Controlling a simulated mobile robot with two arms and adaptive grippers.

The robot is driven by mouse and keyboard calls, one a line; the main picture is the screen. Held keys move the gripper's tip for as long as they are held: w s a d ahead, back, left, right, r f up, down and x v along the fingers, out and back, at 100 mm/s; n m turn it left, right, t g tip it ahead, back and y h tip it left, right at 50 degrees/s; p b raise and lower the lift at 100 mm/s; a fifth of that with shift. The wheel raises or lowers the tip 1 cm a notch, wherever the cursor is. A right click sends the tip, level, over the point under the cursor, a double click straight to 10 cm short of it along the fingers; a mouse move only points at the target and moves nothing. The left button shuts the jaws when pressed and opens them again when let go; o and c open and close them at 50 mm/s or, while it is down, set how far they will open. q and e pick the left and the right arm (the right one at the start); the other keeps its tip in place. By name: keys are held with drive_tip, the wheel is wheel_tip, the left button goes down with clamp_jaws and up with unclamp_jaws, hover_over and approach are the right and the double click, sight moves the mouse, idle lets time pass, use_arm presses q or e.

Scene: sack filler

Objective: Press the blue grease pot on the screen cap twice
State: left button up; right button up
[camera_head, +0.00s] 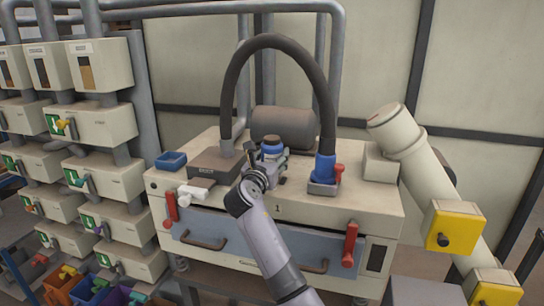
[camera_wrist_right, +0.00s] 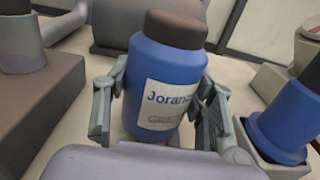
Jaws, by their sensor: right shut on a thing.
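The blue grease pot (camera_wrist_right: 165,85) has a dark brown cap and a white label with partly visible lettering. My right gripper (camera_wrist_right: 160,118) is shut on it, one finger on each side. In the head view the pot (camera_head: 271,148) stands roughly upright above the middle of the cream machine top, and my right gripper (camera_head: 270,166) hides its lower part. I cannot tell whether its base touches anything. I cannot make out the screen cap for certain. My left gripper is not in view.
The cream machine (camera_head: 375,200) carries a black hose (camera_head: 278,42) arching over the pot, a blue hose fitting (camera_head: 325,168) at right, a brown cylinder (camera_head: 283,126) behind and a small blue tray (camera_head: 171,160) at left. Red handles (camera_head: 350,243) flank its front. Cream dispensers (camera_head: 105,125) stand at left.

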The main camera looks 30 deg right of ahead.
drive_tip(key=shift+f, duration=0.4)
idle(0.4)
drive_tip(key=shift+r+p, duration=0.9)
drive_tip(key=shift+p, duration=0.35)
drive_tip(key=shift+f, duration=0.9)
idle(0.5)
drive_tip(key=shift+r, duration=0.1)
drive_tip(key=shift+r+p, duration=0.8)
drive_tip(key=shift+p, duration=0.3)
drive_tip(key=shift+r, duration=0.1)
